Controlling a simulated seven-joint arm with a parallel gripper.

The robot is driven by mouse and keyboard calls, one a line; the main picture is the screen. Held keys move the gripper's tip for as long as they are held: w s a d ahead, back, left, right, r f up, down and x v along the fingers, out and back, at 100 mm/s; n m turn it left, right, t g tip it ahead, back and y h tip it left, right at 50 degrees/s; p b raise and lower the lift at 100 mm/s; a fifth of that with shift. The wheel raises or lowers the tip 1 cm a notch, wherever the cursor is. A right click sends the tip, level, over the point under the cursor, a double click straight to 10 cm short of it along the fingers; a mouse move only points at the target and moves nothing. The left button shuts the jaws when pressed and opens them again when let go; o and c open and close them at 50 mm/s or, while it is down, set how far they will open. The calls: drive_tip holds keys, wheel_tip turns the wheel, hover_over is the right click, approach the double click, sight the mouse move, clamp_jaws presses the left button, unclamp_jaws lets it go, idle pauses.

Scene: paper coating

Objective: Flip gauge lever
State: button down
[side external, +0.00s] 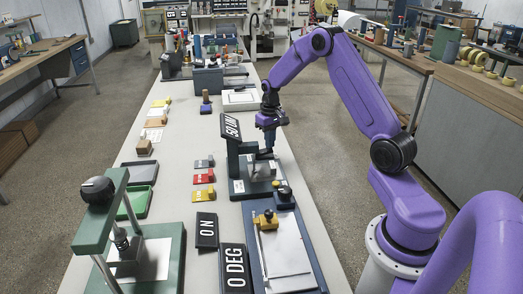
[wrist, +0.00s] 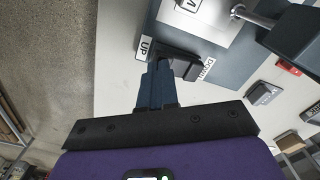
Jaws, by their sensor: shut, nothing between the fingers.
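The gauge (side external: 233,163) is a dark green stand with a tilted display reading "50 UM" (side external: 230,126). In the wrist view its dark base plate (wrist: 222,72) carries an "UP" label (wrist: 143,47) and a "DOWN" label (wrist: 208,67). A black lever (wrist: 184,66) lies between the labels, partly hidden by my fingers. My gripper (side external: 266,151) points down at the gauge's right side; it also shows in the wrist view (wrist: 156,66). Its blue fingers are shut and empty, with tips close beside the lever near "UP". I cannot tell whether they touch it.
Grey, red and yellow blocks (side external: 203,178) lie left of the gauge. A blue-edged board with white sheets (side external: 285,255) and "ON" and "0 DEG" signs (side external: 234,270) lie in front. A green press (side external: 92,228) stands at front left. The bench strip left of the gauge is partly clear.

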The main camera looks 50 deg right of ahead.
drive_tip(key=shift+f, duration=0.5)
drive_tip(key=shift+r, duration=3.55)
